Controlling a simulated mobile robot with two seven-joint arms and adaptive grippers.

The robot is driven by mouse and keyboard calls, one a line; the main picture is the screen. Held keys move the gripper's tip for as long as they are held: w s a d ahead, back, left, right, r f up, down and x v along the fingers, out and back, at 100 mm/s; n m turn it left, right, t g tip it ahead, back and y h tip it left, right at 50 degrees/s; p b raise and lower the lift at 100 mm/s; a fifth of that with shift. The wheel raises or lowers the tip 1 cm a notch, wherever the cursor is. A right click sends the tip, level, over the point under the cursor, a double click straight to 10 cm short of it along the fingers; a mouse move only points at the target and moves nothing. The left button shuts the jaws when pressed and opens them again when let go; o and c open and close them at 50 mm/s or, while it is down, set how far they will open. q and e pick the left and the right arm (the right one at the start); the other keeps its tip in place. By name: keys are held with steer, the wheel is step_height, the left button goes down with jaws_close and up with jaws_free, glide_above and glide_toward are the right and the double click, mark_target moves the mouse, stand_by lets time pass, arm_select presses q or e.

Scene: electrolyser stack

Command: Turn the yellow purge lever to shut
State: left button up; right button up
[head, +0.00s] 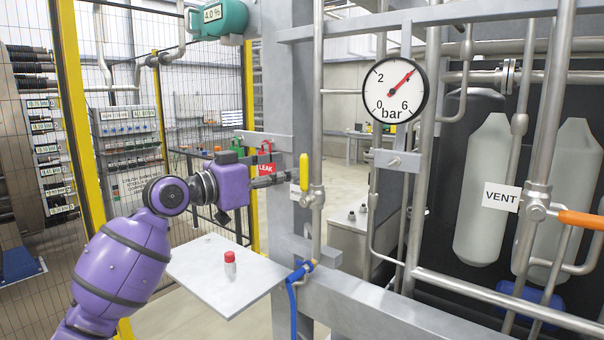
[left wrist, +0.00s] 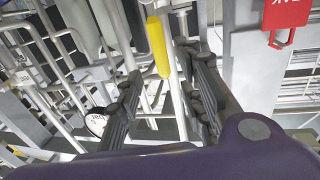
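The yellow purge lever (head: 304,172) stands upright on a small valve (head: 312,196) on a thin vertical pipe, in line with that pipe. My left gripper (head: 284,180) is just left of the lever in the head view, pointing at it. In the left wrist view the gripper (left wrist: 160,92) is open, its dark fingers spread apart. The yellow lever (left wrist: 158,47) shows in line with the gap between them, and I see no finger touching it. My right gripper is in neither view.
A red LEAK tag (head: 266,169) hangs behind my left gripper. Below are a grey shelf (head: 200,277) with a red-capped vial (head: 230,264) and a blue hose (head: 293,295). A gauge (head: 395,90) and an orange VENT lever (head: 580,220) are to the right.

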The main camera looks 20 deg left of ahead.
mark_target(301, 167)
arm_select(q)
steer(key=p+x, duration=0.1)
steer(key=x, duration=0.5)
steer(key=shift+w, duration=0.15)
steer(key=shift+w+d, duration=0.25)
steer(key=shift+w, duration=0.3)
steer(key=shift+f, duration=0.1)
jaws_close()
